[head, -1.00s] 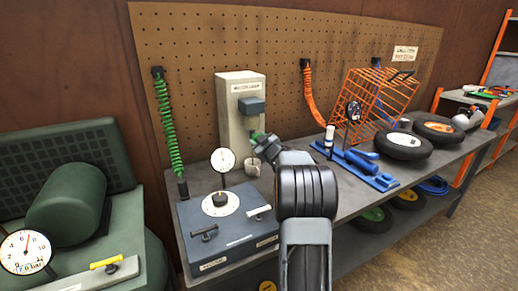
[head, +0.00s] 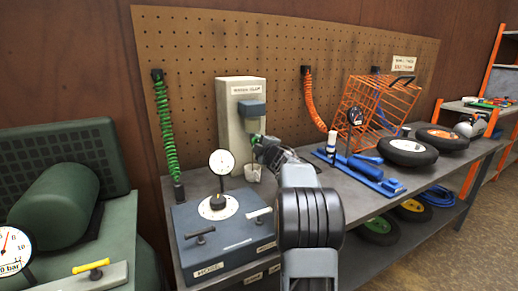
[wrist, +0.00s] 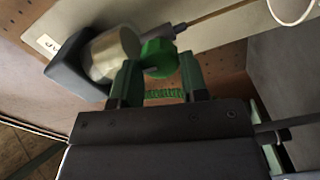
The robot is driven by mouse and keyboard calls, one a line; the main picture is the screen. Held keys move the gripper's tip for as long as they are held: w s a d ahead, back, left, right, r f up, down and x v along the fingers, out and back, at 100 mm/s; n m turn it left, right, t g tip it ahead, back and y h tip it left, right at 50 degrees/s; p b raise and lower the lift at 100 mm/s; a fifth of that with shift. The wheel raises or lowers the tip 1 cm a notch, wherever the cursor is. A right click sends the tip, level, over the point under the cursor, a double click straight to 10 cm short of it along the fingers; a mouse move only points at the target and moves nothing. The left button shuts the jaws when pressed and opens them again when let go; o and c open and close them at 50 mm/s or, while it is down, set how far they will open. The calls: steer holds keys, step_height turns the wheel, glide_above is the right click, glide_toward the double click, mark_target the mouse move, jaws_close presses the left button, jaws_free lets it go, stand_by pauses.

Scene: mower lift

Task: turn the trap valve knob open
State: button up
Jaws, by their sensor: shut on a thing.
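In the head view, my gripper (head: 262,146) reaches the trap on the pale upright housing (head: 232,115), under the blue block (head: 251,108). There the knob is mostly hidden by the fingers. Its turn angle cannot be told.
A blue-grey box (head: 225,240) with a dial gauge (head: 221,161) and T-handles stands at the bench's left front. A blue stand (head: 362,170), orange cage (head: 380,104) and wheels (head: 407,151) lie to the right.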

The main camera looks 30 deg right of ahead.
steer(key=shift+n, duration=0.5)
steer(key=o, duration=0.9)
steer(key=s+a, duration=0.2)
steer(key=s, duration=1.1)
steer(key=shift+s, duration=0.35)
